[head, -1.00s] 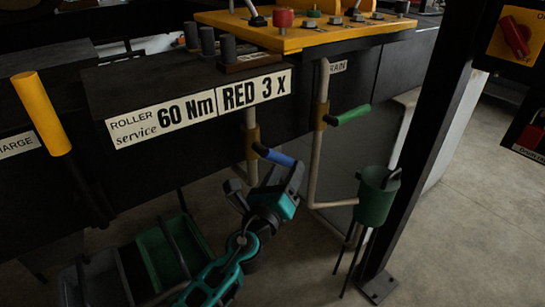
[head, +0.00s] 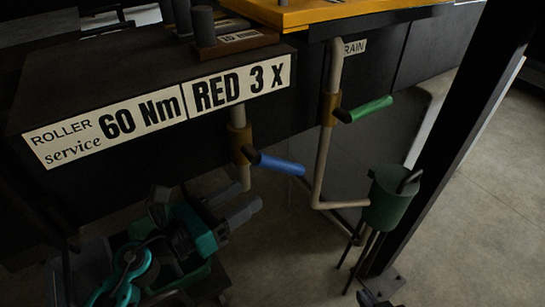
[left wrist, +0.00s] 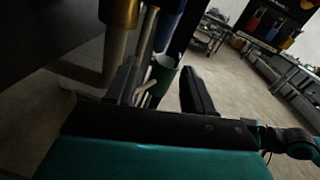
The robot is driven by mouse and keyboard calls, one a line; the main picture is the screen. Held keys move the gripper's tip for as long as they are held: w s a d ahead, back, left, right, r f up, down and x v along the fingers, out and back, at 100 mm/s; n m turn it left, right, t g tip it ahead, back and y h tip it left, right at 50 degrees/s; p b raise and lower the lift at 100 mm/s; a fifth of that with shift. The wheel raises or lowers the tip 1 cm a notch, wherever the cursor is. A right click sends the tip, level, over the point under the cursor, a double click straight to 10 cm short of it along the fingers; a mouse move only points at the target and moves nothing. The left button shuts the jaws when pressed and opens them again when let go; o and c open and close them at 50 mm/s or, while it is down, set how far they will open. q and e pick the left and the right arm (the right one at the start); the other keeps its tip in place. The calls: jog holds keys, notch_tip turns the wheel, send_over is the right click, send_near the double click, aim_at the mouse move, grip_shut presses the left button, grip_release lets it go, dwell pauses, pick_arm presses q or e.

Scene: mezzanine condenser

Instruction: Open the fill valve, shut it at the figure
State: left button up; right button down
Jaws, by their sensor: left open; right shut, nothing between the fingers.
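The blue-handled valve has a brass body (head: 241,145) on a pale pipe, and its blue lever (head: 278,164) points right. The word on any label for it is not visible. My left gripper (head: 250,195) is open and empty, below and left of the lever, apart from it. In the left wrist view the fingers (left wrist: 162,88) are spread, with the blue lever (left wrist: 169,25) beyond them and the brass body at upper left. A dark tip at the head view's bottom edge looks like my right gripper (head: 372,298), shut and empty.
A green-handled valve (head: 363,109) sits on the pipe to the right, by a partly hidden label reading "RAIN". A green bucket (head: 390,198) stands on thin legs below its outlet. A dark post (head: 455,115) rises at right. A sign (head: 160,112) reads "60 Nm RED 3 X".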

aim_at(290, 168)
pick_arm(q)
jog(key=p+x, duration=0.1)
jog(key=x, duration=1.1)
jog(key=shift+w+d, duration=0.15)
jog(key=shift+d, duration=0.2)
grip_shut()
jog(key=shift+f, duration=0.1)
